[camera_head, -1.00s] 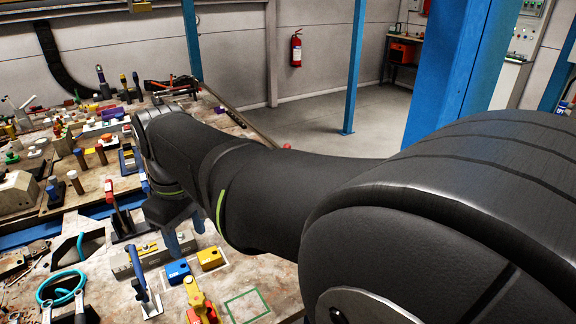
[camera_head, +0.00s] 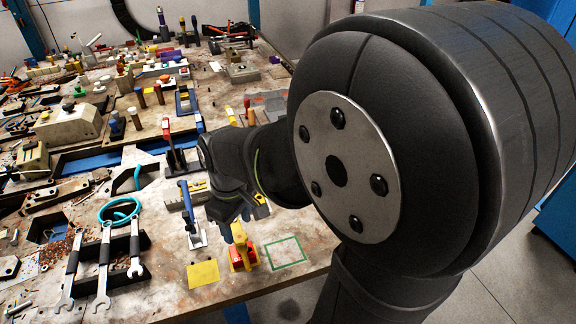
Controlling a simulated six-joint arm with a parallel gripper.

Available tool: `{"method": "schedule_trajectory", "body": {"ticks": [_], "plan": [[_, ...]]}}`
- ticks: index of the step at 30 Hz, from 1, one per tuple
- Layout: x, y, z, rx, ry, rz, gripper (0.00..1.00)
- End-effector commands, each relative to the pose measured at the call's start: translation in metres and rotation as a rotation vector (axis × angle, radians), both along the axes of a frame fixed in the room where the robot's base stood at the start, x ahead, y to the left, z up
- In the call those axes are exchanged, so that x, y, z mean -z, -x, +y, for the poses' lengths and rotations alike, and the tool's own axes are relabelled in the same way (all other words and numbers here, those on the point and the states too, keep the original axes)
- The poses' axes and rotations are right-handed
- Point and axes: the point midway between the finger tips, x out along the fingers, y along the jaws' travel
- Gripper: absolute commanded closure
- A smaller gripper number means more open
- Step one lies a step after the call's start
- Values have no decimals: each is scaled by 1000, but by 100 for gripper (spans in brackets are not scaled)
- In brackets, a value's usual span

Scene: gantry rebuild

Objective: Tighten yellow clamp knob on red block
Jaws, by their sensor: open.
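The red block (camera_head: 236,264) sits near the front edge of the workbench, with the yellow clamp (camera_head: 243,250) on top of it. The knob itself is too small to make out clearly. My gripper (camera_head: 228,230) points down just behind the clamp, beyond it from this camera. Its blue-grey fingers are open and partly hidden by the clamp and the dark wrist. I cannot tell whether a finger touches the clamp.
A blue-handled toggle clamp (camera_head: 188,210) stands close to the left of my gripper, and a red-handled one (camera_head: 170,145) behind it. A yellow patch (camera_head: 203,273) and a green outline (camera_head: 285,252) flank the red block. Wrenches (camera_head: 103,265) lie at left.

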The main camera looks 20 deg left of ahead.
Motion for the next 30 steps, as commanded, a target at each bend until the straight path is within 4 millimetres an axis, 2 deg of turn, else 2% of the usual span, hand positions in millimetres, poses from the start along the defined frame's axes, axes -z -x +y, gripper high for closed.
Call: {"method": "schedule_trajectory", "body": {"ticks": [1,6,17,23,30], "plan": [[9,0,-1,0,4,2,49],[26,0,0,0,1,1,49],[31,0,0,1,-1,0,49],[31,0,0,0,-1,0,86],[31,0,0,66,0,0,86]]}}
